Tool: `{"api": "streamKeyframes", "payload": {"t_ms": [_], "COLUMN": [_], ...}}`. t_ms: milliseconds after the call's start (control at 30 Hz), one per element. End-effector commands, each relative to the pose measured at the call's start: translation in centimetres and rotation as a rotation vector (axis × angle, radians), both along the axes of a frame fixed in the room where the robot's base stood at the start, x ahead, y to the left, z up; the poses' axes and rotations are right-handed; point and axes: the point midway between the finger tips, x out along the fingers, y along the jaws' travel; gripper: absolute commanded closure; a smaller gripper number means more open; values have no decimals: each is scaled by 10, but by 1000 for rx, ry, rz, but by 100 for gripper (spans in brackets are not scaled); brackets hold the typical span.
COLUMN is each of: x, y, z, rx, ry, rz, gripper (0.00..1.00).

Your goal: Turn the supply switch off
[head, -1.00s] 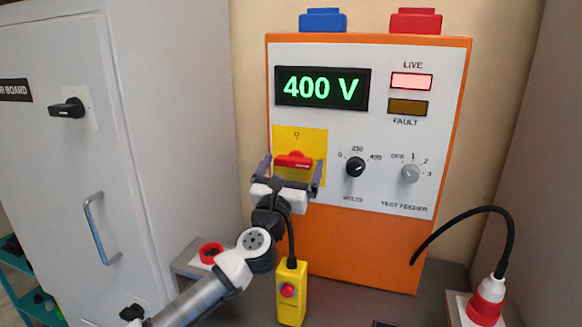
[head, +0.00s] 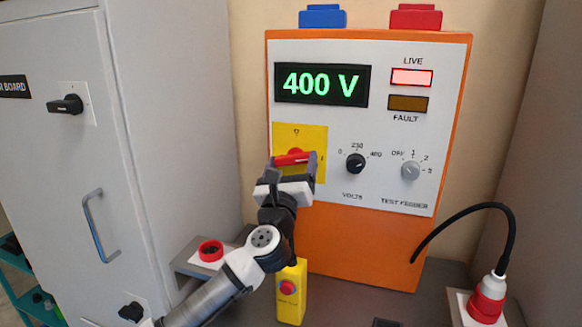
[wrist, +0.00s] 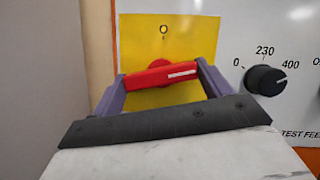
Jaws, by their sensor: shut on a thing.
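The supply switch is a red handle (head: 292,158) on a yellow plate (head: 314,141) at the lower left of the orange unit's white panel. In the wrist view the red handle (wrist: 160,75) lies nearly level, slightly tilted, with its white mark toward the right; an "O" is printed above it on the yellow plate (wrist: 190,33). My gripper (head: 291,164) is shut on the handle, with one purple finger at each end, as the wrist view also shows (wrist: 160,82). The display (head: 321,86) reads 400 V, and the LIVE lamp (head: 411,78) is lit pinkish red. The FAULT lamp (head: 407,104) is dull.
A volts knob (head: 356,163) and a test feeder knob (head: 410,170) sit right of the switch. A yellow box with a red button (head: 291,306) stands below my gripper. A grey cabinet (head: 160,130) is at left; a red plug with black cable (head: 487,298) is at right.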

Motion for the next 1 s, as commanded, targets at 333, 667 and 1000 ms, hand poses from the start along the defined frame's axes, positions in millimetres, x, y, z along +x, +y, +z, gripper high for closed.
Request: {"api": "streamKeyframes", "payload": {"t_ms": [333, 667, 1000], "x": [-1, -1, -1], "y": [-4, -5, -6], "z": [0, 2, 5], "rx": [-315, -613, -915], "ry": [104, 202, 301], "rz": [-4, -4, -3], "gripper": [45, 45, 46]}}
